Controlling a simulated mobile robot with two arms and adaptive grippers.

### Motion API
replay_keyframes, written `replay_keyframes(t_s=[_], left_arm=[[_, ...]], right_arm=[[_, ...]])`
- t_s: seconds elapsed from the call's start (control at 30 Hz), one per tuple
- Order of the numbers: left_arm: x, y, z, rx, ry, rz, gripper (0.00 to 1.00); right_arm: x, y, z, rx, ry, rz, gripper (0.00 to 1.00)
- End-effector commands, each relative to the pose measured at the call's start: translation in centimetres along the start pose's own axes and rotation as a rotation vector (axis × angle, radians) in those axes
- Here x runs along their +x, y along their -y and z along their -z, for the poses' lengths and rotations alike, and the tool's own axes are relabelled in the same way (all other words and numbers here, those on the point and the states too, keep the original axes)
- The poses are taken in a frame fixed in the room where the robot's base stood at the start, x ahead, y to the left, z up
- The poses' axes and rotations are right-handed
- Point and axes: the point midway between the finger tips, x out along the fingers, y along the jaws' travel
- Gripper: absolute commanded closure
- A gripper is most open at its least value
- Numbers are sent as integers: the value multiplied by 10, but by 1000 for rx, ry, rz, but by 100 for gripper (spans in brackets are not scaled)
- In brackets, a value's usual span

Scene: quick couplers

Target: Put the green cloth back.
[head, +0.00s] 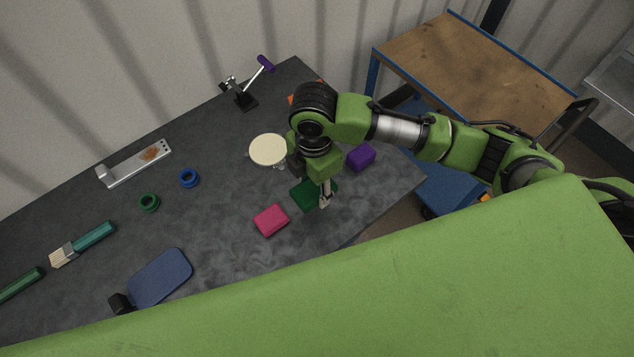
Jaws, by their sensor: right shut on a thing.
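The green cloth (303,196) is a small dark green piece near the table's front right edge, between a pink block and a purple block. My right gripper (325,201) points down at the cloth's right side and is shut on it. The gripper hides part of the cloth, and I cannot tell whether the cloth is lifted off the table. My left gripper is not in view.
On the dark table (225,225), a pink block (271,220), a purple block (361,157) and a cream disc (268,150) stand close around the gripper. Blue (189,178) and green (149,203) rings lie left.

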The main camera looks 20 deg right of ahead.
Motion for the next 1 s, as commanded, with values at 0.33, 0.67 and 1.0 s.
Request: replay_keyframes(t_s=[0.33, 0.67, 1.0], left_arm=[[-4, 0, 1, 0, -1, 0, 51], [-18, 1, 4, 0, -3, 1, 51], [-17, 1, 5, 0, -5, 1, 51]], right_arm=[[46, -29, -27, 1, -1, 1, 83], [78, -37, -36, 1, -1, 4, 83], [87, -38, -36, -1, 1, -1, 83]])
